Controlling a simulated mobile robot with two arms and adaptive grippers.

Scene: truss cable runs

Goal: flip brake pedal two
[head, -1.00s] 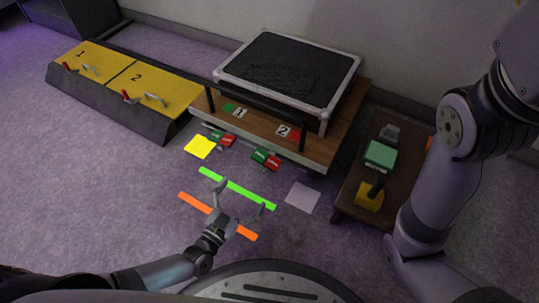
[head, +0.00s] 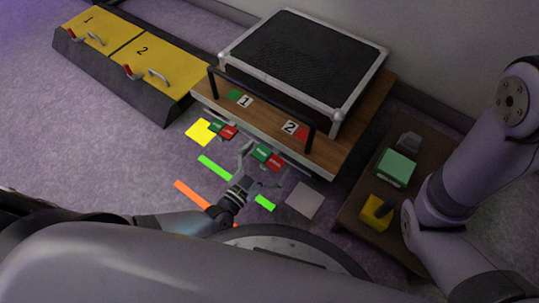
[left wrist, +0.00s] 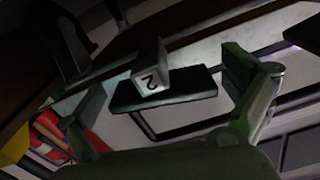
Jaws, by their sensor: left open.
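In the head view, two red-and-green pedals stick out below the front edge of a wooden bench (head: 325,168). The left one is pedal one (head: 222,130); the right one is pedal two (head: 267,157), by the bench's number 2 label. My left gripper (head: 262,167) is open at pedal two, its fingers spread around or just in front of it; contact is unclear. In the left wrist view, the open fingers (left wrist: 165,80) frame a block marked 2 (left wrist: 151,80) and a dark plate (left wrist: 165,92). My right gripper is out of view.
A black bar (head: 262,101) runs along the bench front, with a black-topped case (head: 305,55) behind. Yellow panels (head: 150,68) with handles stand left. A small table (head: 352,213) with green and yellow items stands right. Coloured strips (head: 215,168) mark the open floor.

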